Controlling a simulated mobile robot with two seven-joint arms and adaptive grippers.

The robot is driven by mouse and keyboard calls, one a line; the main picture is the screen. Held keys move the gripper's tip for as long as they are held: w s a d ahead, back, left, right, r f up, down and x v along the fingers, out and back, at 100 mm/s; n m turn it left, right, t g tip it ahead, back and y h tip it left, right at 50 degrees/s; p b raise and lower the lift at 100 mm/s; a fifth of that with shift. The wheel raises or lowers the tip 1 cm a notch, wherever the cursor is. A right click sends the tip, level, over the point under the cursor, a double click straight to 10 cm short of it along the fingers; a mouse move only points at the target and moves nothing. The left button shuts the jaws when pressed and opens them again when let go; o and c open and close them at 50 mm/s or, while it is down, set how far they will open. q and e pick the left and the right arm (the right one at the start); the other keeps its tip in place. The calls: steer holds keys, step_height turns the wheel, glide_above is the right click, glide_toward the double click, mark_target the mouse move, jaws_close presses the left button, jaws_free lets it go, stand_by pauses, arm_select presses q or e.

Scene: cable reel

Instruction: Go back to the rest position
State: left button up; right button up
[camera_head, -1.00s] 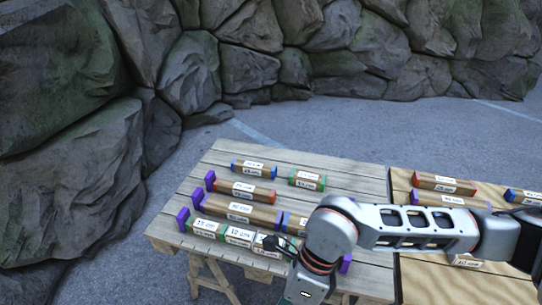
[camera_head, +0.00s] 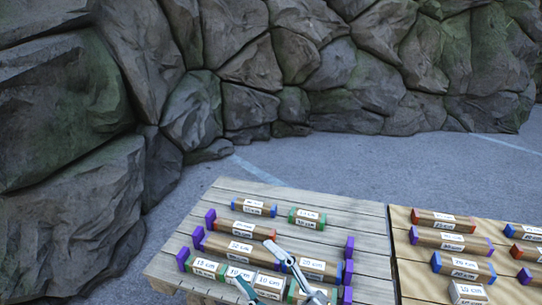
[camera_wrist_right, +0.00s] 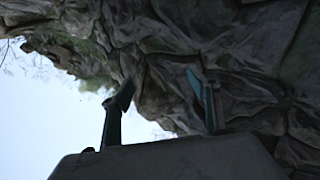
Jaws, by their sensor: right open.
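My right gripper (camera_head: 253,262) shows at the bottom of the head view, above the front part of the left wooden table (camera_head: 345,207). Its two fingers are spread and nothing is between them. In the right wrist view its fingers (camera_wrist_right: 160,80) stand apart, pointing up against rock and bright sky. The rest of my right arm is mostly out of the head view. My left gripper is not in view.
Labelled wooden blocks lie on the left table, such as a long one (camera_head: 228,247), between purple stops (camera_head: 198,238). More blocks, such as a red-ended one (camera_head: 443,221), lie on the right table (camera_head: 402,222). Rocks (camera_head: 270,60) stand behind; grey ground (camera_head: 330,160) between is clear.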

steer(key=w+d+f+m+t+h, duration=0.1)
steer(key=d+f+m+t+h, duration=0.1)
steer(key=d+f+m+h, duration=0.65)
steer(key=s+d+f+m+g+h, duration=0.1)
steer(key=s+d+f+m+g, duration=0.1)
steer(key=s+d+f, duration=0.2)
steer(key=s+d+f+m+g+h, duration=0.2)
steer(key=s+d+f, duration=0.2)
steer(key=f, duration=0.7)
steer(key=s+d+f+m+g+h, duration=0.1)
steer(key=s+d+f+m+h, duration=0.1)
steer(key=s+d+f, duration=0.2)
step_height(320, 180, down, 4)
steer(key=shift+s+d+r+g+p, duration=0.1)
steer(key=shift+s+d+g+p, duration=0.3)
steer(key=shift+d, duration=0.6)
